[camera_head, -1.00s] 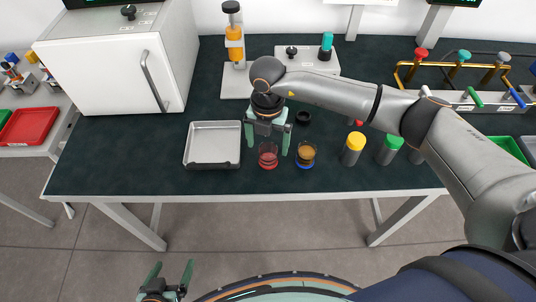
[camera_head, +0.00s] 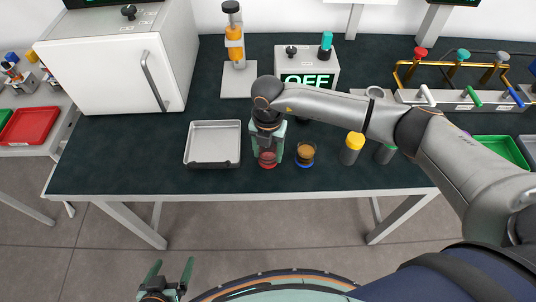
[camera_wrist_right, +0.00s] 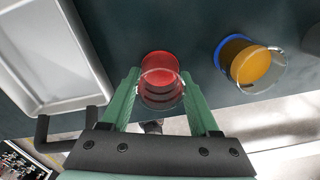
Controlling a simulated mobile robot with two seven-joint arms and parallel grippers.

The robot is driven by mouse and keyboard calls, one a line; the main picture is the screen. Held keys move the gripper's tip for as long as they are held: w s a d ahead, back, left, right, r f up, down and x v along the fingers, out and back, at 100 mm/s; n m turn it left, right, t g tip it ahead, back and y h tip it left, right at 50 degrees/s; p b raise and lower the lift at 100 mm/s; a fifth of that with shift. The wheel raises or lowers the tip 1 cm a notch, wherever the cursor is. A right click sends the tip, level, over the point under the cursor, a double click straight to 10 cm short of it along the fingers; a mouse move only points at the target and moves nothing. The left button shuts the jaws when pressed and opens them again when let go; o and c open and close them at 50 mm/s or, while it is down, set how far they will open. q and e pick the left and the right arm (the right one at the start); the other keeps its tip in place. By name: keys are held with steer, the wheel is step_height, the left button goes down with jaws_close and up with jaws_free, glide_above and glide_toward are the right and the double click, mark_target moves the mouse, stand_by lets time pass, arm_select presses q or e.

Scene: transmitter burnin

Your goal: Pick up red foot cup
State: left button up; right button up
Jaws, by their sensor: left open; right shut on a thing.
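The red foot cup (camera_head: 267,160) is a small clear cup with a red base, standing on the dark table. My right gripper (camera_head: 268,150) is lowered over it with its green fingers on either side. In the right wrist view the red cup (camera_wrist_right: 161,85) sits between the fingertips of the right gripper (camera_wrist_right: 162,95), which is shut on it. I cannot tell whether the cup is off the table. My left gripper (camera_head: 170,272) is open and empty, in front of the table, low in the head view.
A cup with amber content and blue foot (camera_head: 305,154) stands close to the right. A grey metal tray (camera_head: 213,162) lies to the left. A yellow-capped cylinder (camera_head: 351,148) stands further right. A white cabinet (camera_head: 110,75) is at the back left. The front table strip is clear.

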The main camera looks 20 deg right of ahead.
steer(key=c, duration=0.6)
